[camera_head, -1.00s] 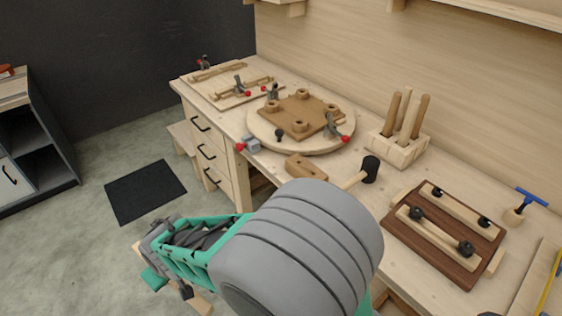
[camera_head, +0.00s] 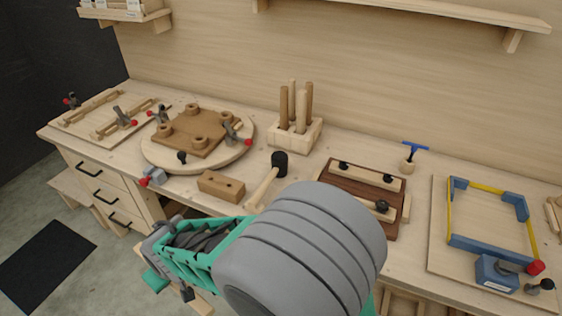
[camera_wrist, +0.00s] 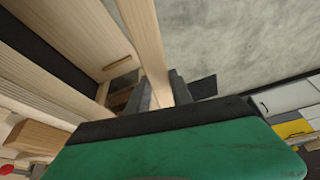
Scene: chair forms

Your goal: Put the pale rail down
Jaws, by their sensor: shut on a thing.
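The pale rail (camera_wrist: 146,35) is a long light wooden bar. In the wrist view it runs from the top edge down between the two dark fingers of my gripper (camera_wrist: 164,90), which is shut on it. In the head view my gripper (camera_head: 172,284) hangs low in front of the workbench, at its front side. A short end of the pale rail (camera_head: 202,305) shows below it, and my arm hides much of the rest.
The workbench (camera_head: 330,145) carries a round board (camera_head: 243,153), a mallet (camera_head: 279,163), a wooden block (camera_head: 221,186), a peg holder (camera_head: 296,140), a dark clamping jig (camera_head: 342,180) and a blue frame fixture (camera_head: 485,246). Bare bench top lies between them. A dark mat (camera_head: 45,262) lies on the floor.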

